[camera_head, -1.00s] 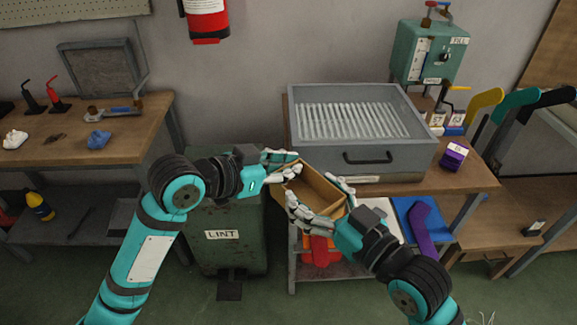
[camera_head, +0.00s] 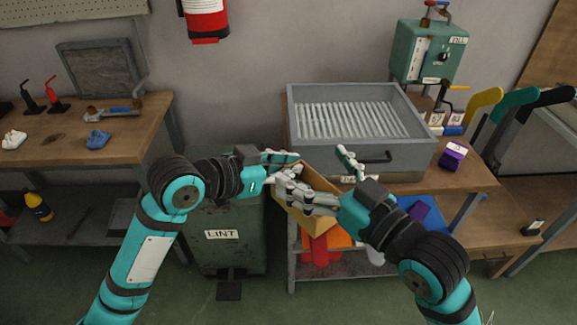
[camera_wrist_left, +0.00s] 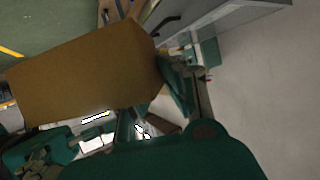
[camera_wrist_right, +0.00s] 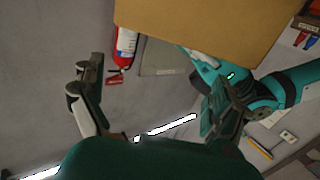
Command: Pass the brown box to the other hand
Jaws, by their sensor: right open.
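The brown box (camera_head: 305,222) is held in the air in front of the workbench, tilted. My left gripper (camera_head: 289,165) is closed on its upper left edge; the exact finger contact is partly hidden. The box fills much of the left wrist view (camera_wrist_left: 85,75) and shows at the top of the right wrist view (camera_wrist_right: 215,28). My right gripper (camera_head: 312,168) is open, with its fingers spread wide. One finger passes across the front of the box in the head view, and the other stands up beyond its right side. I cannot tell whether the right fingers touch it.
A grey tray unit (camera_head: 410,158) with a handle stands on the workbench (camera_head: 465,180) just behind the box. A green LINT bin (camera_head: 225,250) stands below my left gripper. A purple box (camera_head: 453,155) lies on the bench at right. Another bench (camera_head: 60,150) is at left.

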